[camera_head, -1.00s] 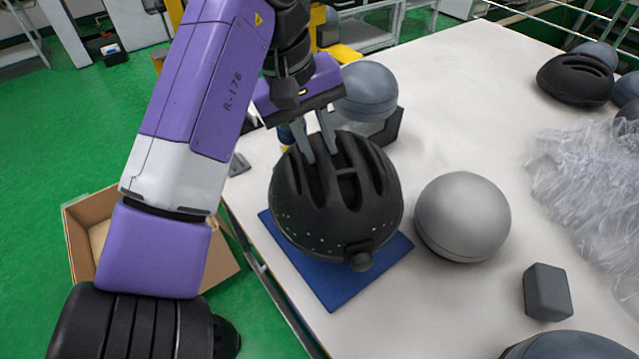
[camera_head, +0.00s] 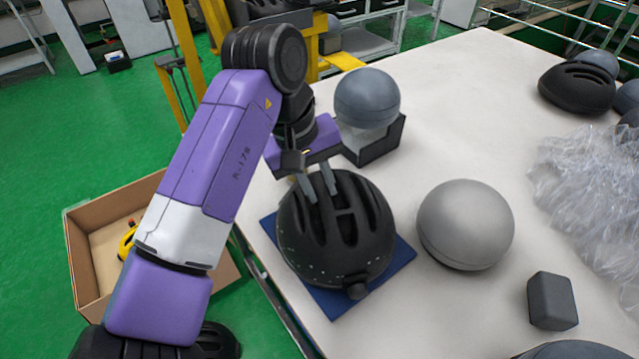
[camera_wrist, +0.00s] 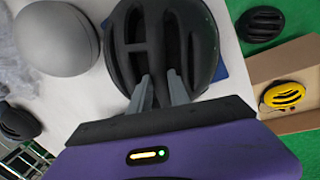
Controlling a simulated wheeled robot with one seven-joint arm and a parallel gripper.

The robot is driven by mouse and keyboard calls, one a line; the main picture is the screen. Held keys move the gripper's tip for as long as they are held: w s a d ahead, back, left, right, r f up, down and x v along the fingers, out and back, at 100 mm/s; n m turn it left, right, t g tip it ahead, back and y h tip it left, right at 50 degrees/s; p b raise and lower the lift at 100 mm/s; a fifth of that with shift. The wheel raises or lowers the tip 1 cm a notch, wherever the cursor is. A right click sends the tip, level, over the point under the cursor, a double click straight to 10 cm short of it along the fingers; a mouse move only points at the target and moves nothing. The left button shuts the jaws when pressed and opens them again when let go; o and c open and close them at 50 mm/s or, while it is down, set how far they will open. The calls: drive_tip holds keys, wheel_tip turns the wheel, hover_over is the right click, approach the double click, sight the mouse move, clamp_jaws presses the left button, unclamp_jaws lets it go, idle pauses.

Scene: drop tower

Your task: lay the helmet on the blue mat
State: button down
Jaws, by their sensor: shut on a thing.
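The black vented helmet (camera_head: 350,243) is over the blue mat (camera_head: 399,264) near the table's left edge, dome up. It covers most of the mat; corners and edges show around it. I cannot tell whether it touches the mat. My gripper (camera_head: 319,197) is above the helmet, shut on it with its fingers at the top vents. In the wrist view the fingers (camera_wrist: 160,92) reach into the helmet (camera_wrist: 190,40), and a strip of the mat (camera_wrist: 221,68) shows beside it.
A grey dome (camera_head: 466,225) stands close right of the helmet. A grey ball in a dark holder (camera_head: 376,143) is behind it. A grey block (camera_head: 551,301) and clear plastic wrap (camera_head: 595,180) lie right. A cardboard box (camera_head: 90,285) with a yellow helmet (camera_wrist: 284,95) stands on the floor.

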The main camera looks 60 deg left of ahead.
drive_tip(key=c, duration=1.2)
unclamp_jaws()
drive_tip(key=shift+f, duration=0.1)
drive_tip(key=shift+c, duration=0.2)
drive_tip(key=p+v, duration=0.1)
drive_tip(key=v, duration=1.1)
